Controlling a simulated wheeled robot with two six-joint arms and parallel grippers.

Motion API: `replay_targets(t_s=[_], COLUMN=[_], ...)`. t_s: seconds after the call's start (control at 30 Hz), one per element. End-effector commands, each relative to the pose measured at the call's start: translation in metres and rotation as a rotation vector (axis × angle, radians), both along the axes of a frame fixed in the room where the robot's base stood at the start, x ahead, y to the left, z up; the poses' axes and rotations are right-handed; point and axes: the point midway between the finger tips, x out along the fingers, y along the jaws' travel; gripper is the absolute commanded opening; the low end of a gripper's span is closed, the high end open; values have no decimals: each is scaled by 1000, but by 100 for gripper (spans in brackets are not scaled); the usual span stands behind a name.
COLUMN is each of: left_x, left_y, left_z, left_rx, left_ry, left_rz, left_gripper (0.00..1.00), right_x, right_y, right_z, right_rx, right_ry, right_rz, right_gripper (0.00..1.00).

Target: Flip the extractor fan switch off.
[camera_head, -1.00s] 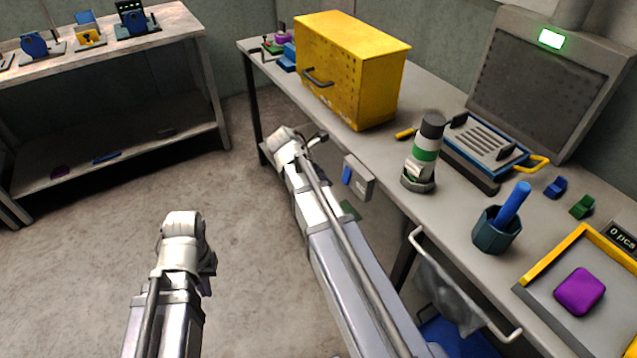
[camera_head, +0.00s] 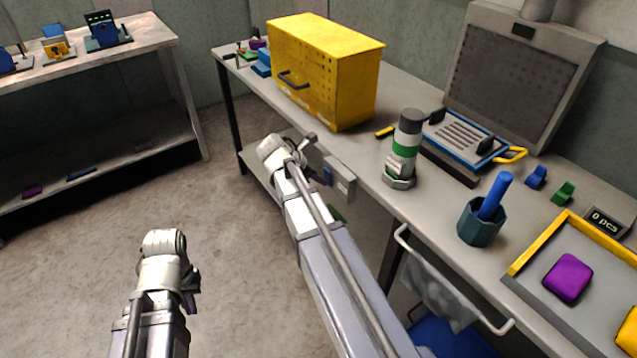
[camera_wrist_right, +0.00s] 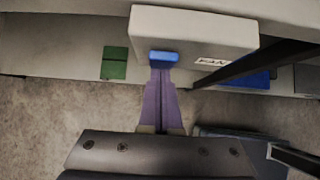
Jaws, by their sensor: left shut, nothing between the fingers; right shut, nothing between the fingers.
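The switch box (camera_head: 341,178) is a pale grey box on the front edge of the workbench, with a blue rocker (camera_wrist_right: 164,57) on its face. My right gripper (camera_wrist_right: 163,72) is shut and empty, its fingertips right at the lower edge of the rocker, seemingly touching it. In the head view the right wrist partly hides the rocker. The extractor fan hood (camera_head: 520,85) stands at the back right, and its indicator lamp (camera_head: 522,30) is dark. My left gripper (camera_head: 190,292) is shut, over the floor away from the bench.
On the bench are a yellow cabinet (camera_head: 325,75), a green-banded cylinder (camera_head: 406,145), a blue-framed device (camera_head: 465,140), a dark cup (camera_head: 481,223) and a tray (camera_head: 535,283) with a purple block. A rail with a cloth (camera_head: 440,285) hangs in front. The floor at left is clear.

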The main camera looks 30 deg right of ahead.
Motion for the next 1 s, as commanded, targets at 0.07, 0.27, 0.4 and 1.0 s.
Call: replay_targets(t_s=[0.07,0.27,0.4,1.0], left_x=[0,0,0,0], left_y=[0,0,0,0], left_z=[-2,-1,3,14], left_rx=[0,0,0,0], left_ry=[0,0,0,0], left_rz=[0,0,0,0], left_gripper=[0,0,0,0], right_x=[0,0,0,0], right_y=[-1,-1,-1,-2], right_z=[-1,0,4,16], right_rx=[-10,-8,-8,-11], right_ry=[-1,-1,0,0], right_rz=[0,0,-1,-2], right_gripper=[0,0,0,0])
